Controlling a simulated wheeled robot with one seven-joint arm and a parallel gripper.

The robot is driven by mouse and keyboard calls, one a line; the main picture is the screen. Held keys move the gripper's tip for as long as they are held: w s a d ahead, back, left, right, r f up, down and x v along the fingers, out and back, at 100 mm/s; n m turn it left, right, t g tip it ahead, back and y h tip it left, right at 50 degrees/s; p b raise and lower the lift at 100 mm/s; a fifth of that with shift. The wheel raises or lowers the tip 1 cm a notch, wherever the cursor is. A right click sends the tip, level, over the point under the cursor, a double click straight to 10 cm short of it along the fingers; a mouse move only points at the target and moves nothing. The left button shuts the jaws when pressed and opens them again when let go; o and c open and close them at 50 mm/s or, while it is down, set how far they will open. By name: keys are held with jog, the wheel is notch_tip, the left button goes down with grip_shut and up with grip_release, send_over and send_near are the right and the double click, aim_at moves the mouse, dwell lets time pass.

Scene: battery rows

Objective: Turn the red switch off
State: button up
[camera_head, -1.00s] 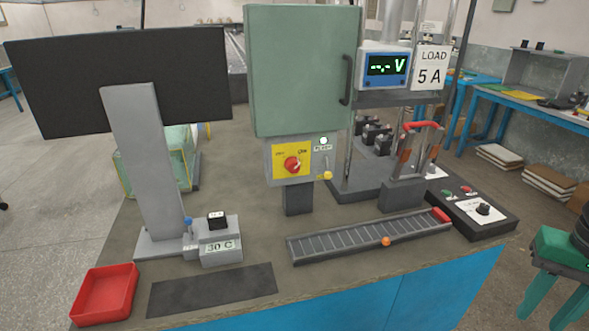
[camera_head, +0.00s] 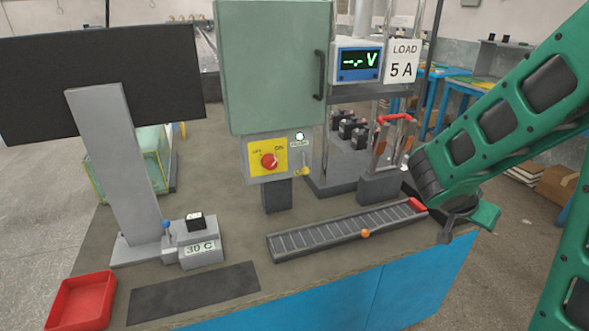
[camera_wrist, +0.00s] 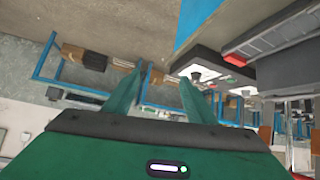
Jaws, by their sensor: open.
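The red switch (camera_head: 269,161) is a round knob on a yellow plate (camera_head: 254,150) with OFF marked at left and ON at right. It is on the front of a grey box below the green cabinet. Its pointing is too small to tell surely. My gripper (camera_head: 452,230) is at the right end of the bench, well to the right of the switch and apart from it. In the wrist view my gripper (camera_wrist: 162,85) shows two green fingers spread apart with nothing between them. The switch is not in the wrist view.
The green cabinet (camera_head: 275,70) overhangs the switch. A ribbed channel (camera_head: 320,239) with an orange ball (camera_head: 365,233) lies in front, between switch and gripper. A monitor (camera_head: 100,80) and a red tray (camera_head: 85,303) stand left. A voltage display (camera_head: 358,62) is at upper right.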

jog(key=w+a+r+n+t+h, duration=0.1)
jog(key=w+a+r+t, duration=0.1)
jog(key=w+a+t, duration=0.35)
jog(key=n+t+y, duration=0.8)
jog(key=n+y, duration=0.4)
jog(key=y, duration=0.3)
send_near(272, 166)
jog(key=shift+g, duration=0.25)
jog(key=shift+r+x, duration=0.2)
jog(key=shift+x, duration=2.05)
jog(key=shift+r+x, duration=0.15)
jog(key=shift+x, duration=2.1)
